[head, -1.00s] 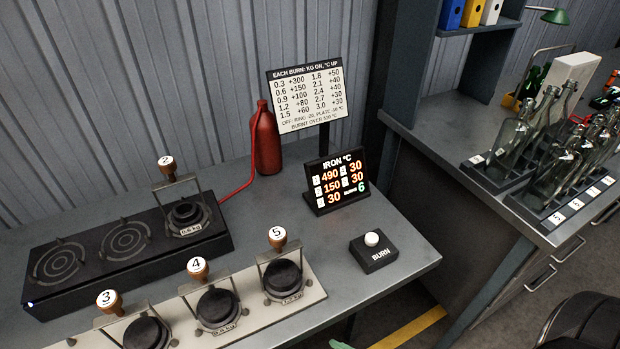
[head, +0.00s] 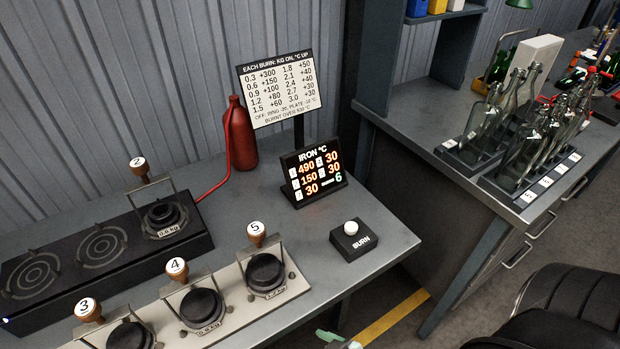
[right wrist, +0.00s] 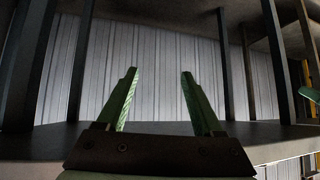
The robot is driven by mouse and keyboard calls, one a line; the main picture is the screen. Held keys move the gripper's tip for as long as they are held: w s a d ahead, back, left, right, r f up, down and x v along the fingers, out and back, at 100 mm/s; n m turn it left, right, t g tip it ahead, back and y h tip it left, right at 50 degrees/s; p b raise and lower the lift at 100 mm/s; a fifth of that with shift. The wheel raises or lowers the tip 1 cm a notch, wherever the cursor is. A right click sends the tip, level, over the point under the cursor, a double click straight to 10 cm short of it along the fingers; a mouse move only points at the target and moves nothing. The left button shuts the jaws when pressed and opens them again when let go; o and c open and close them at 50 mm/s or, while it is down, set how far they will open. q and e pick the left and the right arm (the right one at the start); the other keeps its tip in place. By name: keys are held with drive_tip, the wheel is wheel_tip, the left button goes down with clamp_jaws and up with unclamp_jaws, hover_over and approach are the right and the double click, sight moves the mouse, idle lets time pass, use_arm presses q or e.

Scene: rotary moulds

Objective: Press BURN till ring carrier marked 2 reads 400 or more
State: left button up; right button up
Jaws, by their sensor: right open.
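The ring carrier marked 2 (head: 160,212) stands on the right-hand ring of the black burner (head: 60,290); its tag appears to read 0.6 kg. The BURN box (head: 355,243), with a white round button (head: 351,228), sits near the table's right edge. The IRON °C display (head: 312,178) shows 490 and 150 in its top two left rows, 30 in the others, and burns 6. My right gripper (right wrist: 157,78) is open and empty in the right wrist view; its green tips (head: 332,338) just show at the head view's bottom edge, below the BURN box. My left gripper is not in view.
Carriers 3 (head: 130,336), 4 (head: 203,308) and 5 (head: 266,272) stand on a pale rack in front. A chart (head: 280,85) and red bottle (head: 240,135) stand behind. Glass bottles (head: 520,140) are on the right bench; a black chair (head: 570,305) is lower right.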

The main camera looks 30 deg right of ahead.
clamp_jaws()
idle(0.3)
idle(1.2)
